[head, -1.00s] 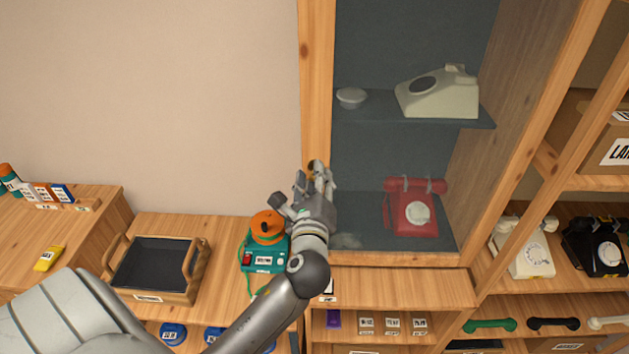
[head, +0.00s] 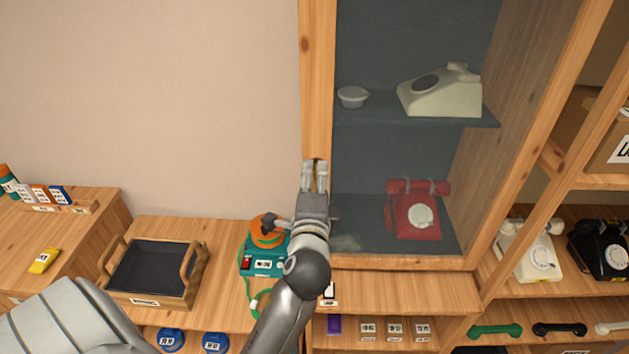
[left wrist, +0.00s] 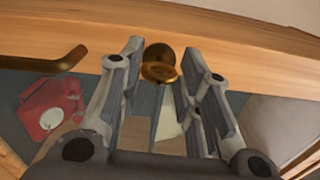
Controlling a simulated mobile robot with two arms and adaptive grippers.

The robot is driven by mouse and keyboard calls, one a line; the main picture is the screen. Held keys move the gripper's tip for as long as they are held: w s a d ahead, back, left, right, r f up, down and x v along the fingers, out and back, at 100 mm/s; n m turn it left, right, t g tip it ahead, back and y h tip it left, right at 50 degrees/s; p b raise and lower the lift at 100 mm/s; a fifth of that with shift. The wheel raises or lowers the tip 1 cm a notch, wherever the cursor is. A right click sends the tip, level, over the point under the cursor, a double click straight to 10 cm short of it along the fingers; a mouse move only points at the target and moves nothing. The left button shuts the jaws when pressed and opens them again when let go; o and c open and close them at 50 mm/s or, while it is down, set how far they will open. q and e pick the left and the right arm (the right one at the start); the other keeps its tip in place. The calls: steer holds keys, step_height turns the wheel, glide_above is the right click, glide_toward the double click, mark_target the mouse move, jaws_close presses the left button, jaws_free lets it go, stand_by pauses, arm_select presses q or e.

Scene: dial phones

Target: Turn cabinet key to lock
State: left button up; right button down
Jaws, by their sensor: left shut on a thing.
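The brass cabinet key (left wrist: 158,73) shows in the left wrist view, with its round bow between my left fingertips. A dark round lock piece sits just behind it on the wooden door frame (left wrist: 230,35). My left gripper (head: 315,170) is at the left upright of the glass-fronted cabinet (head: 318,80), shut on the key. In the head view the fingers hide most of the key. I cannot tell how far the key is turned. My right gripper is out of view.
A dark brass handle (left wrist: 45,63) is on the frame beside the key. Behind the glass are a red phone (head: 415,215) and a cream phone (head: 440,95). A teal device with an orange top (head: 265,250) stands close to my left arm, near a wooden tray (head: 150,270).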

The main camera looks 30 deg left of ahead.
arm_select(q)
steer(key=shift+n, duration=0.5)
steer(key=o, duration=1)
